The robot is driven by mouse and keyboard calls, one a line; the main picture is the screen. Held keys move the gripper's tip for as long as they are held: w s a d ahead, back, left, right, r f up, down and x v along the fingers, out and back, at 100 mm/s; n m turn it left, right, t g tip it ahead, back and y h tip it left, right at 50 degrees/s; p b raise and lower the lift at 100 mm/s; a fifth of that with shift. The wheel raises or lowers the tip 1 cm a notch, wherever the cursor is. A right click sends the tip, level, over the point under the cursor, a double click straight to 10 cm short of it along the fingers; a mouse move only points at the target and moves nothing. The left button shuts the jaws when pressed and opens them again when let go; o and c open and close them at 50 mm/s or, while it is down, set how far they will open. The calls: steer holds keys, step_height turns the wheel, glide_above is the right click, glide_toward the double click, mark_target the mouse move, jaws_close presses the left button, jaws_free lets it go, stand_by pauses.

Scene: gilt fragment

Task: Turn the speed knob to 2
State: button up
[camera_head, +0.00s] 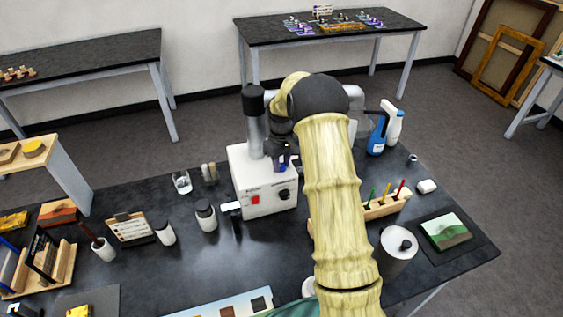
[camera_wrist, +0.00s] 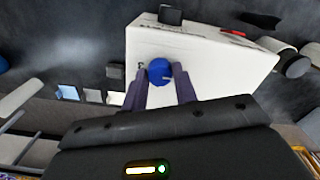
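A white machine (camera_head: 264,180) stands on the dark table, with a red switch (camera_head: 255,199) and a black knob (camera_head: 284,194) on its front. Its lettering is too small to read. In the wrist view, the white casing (camera_wrist: 205,68) carries a round blue knob (camera_wrist: 159,70) with small marks around it. My gripper (camera_wrist: 160,78) is over the top of the machine, its two dark fingers apart, one on each side of the blue knob. I cannot tell whether they touch it. In the head view, my gripper (camera_head: 283,163) partly hides the blue part.
A wooden rack with coloured tools (camera_head: 386,206), a metal canister (camera_head: 397,250) and a blue spray bottle (camera_head: 377,138) are to the right. My arm covers the middle of the table.

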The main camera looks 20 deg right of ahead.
steer(key=shift+m, duration=0.4)
steer(key=m, duration=0.8)
steer(key=shift+b, duration=0.3)
steer(key=m, duration=0.4)
steer(key=shift+w+r, duration=0.1)
steer(key=m+p, duration=0.1)
steer(key=m, duration=0.4)
steer(key=o, duration=1)
steer(key=shift+c, duration=0.2)
